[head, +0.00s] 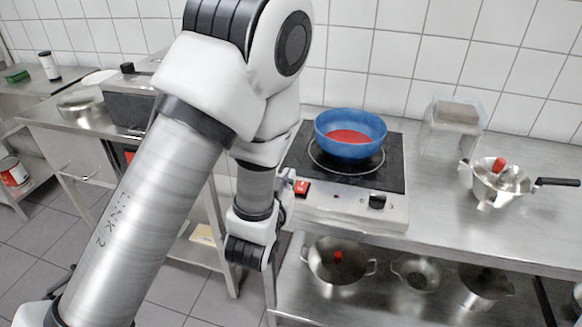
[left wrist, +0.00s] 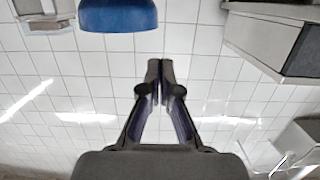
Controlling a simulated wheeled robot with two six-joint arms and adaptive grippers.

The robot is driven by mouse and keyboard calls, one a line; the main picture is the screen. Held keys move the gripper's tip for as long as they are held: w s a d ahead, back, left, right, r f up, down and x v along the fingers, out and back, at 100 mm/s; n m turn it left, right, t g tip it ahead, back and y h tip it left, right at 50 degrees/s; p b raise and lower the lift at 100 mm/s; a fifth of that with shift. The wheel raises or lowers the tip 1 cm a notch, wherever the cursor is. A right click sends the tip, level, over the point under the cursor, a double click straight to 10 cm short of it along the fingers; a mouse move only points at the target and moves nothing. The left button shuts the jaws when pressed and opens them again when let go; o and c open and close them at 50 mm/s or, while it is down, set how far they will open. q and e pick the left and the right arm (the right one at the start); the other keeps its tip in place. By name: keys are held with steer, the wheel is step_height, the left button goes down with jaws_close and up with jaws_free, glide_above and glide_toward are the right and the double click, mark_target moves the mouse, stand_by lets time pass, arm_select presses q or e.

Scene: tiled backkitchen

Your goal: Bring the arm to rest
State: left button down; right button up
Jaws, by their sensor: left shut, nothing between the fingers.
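My left arm (head: 160,210) comes in from the left and folds in front of the hob in the head view. In the left wrist view, my left gripper (left wrist: 160,75) is shut, with its two fingertips together and nothing between them. The tiled wall lies behind the fingers there. In the head view the gripper is mostly hidden behind my arm's wrist links. My right gripper is in neither view.
A blue bowl (head: 351,133) with red contents stands on the hob (head: 345,208), close to my left wrist. A clear container (head: 450,128) and a strainer-like pan (head: 499,180) stand right on the steel counter (head: 445,220). Pots (head: 338,262) sit on the shelf below.

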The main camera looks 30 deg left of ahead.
arm_select(q)
steer(key=shift+w+f, duration=0.1)
steer(key=shift+f, duration=0.05)
stand_by(0.3)
steer(key=s+f+g+h+p, duration=0.1)
steer(key=s+f+g, duration=0.3)
steer(key=s+f, duration=0.55)
steer(key=s+f+g+h+p, duration=0.1)
steer(key=s+f+g, duration=0.3)
steer(key=f, duration=1)
steer(key=s+d+f+m+g+h, duration=0.1)
steer(key=s+f+g, duration=0.2)
steer(key=s, duration=0.4)
steer(key=s+d+f+m+g, duration=0.1)
steer(key=s+f+g, duration=0.3)
steer(key=s+g, duration=0.1)
steer(key=shift+s+d+h, duration=0.35)
steer(key=shift+s+h, duration=0.05)
steer(key=shift+s, duration=0.5)
